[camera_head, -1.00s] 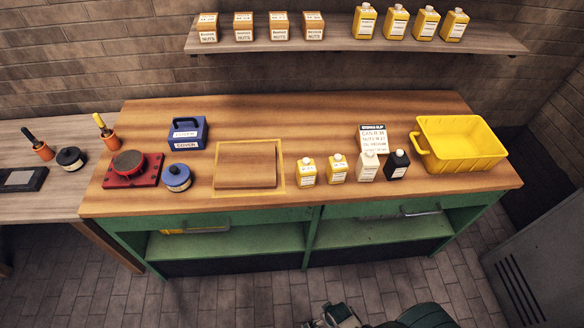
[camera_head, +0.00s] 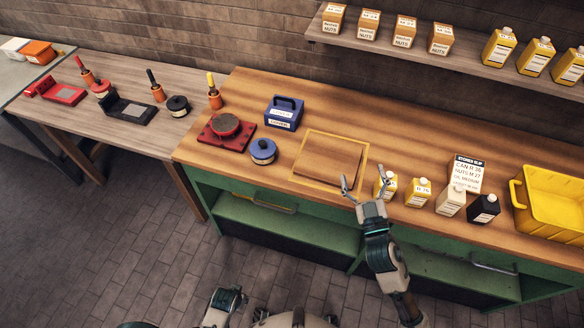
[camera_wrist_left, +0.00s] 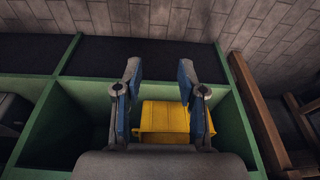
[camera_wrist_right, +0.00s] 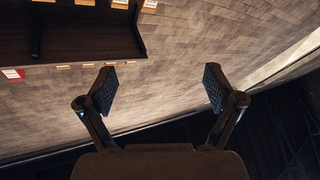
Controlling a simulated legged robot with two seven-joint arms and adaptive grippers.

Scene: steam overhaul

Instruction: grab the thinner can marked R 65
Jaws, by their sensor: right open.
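Two small yellow cans with white caps stand on the wooden bench in the head view, one at left (camera_head: 386,187) and one at right (camera_head: 418,192). Their label print is too small to read surely, so I cannot tell which is R 65. My right gripper (camera_head: 354,182) is raised just left of the left yellow can, open and empty, partly in front of the framed board. It also shows open in the right wrist view (camera_wrist_right: 158,88). My left gripper (camera_wrist_left: 160,75) is open and empty in the left wrist view, facing the green cabinet's lower compartments.
A white can (camera_head: 451,202), a black can (camera_head: 484,208), a paper slip (camera_head: 467,173) and a yellow bin (camera_head: 552,208) stand to the right. A framed wooden board (camera_head: 330,162) lies left. Larger yellow bottles (camera_head: 535,56) stand on the wall shelf.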

